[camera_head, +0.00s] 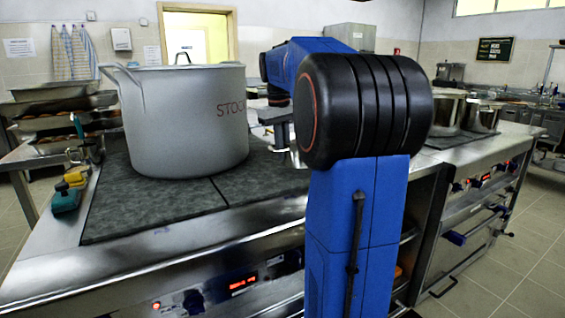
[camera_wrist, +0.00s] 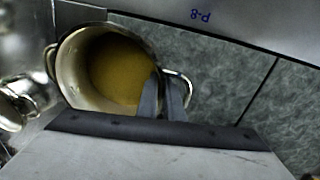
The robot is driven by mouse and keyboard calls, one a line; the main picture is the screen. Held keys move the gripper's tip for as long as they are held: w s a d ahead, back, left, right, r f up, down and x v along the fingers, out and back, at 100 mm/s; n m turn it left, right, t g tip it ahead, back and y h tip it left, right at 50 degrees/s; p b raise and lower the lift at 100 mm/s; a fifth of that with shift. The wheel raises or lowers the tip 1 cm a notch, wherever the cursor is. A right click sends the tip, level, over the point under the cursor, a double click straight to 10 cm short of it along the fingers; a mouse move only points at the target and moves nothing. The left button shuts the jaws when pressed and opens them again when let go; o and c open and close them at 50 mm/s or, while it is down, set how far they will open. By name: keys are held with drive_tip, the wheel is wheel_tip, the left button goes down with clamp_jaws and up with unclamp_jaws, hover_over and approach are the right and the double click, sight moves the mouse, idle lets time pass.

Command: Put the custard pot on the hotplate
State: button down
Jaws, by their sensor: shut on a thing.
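The custard pot (camera_wrist: 117,68) is a steel pot with yellow custard inside, seen from above in the wrist view. My gripper (camera_wrist: 161,92) is shut on its right-hand side, by the rim and loop handle. In the head view my arm hides most of the pot; a sliver of metal (camera_head: 297,156) shows beside the arm. My gripper (camera_head: 272,122) is partly hidden there too. The dark speckled hotplate (camera_head: 150,212) fills the middle of the range top; it also shows in the wrist view (camera_wrist: 215,78). I cannot tell whether the pot's base touches it.
A big grey stockpot (camera_head: 185,120) marked STOCK stands on the hotplate at left. A grey surface marked P-8 (camera_wrist: 240,20) borders the wrist view's top. Steel pots (camera_head: 447,115) stand at right. Green and yellow items (camera_head: 67,195) lie at the left edge. The hotplate's front is clear.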

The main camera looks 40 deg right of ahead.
drive_tip(key=shift+f, duration=1.75)
drive_tip(key=shift+f, duration=0.1)
drive_tip(key=c, duration=1.9)
unclamp_jaws()
wheel_tip(320, 180, up, 12)
drive_tip(key=a, duration=0.1)
drive_tip(key=shift+a, duration=0.1)
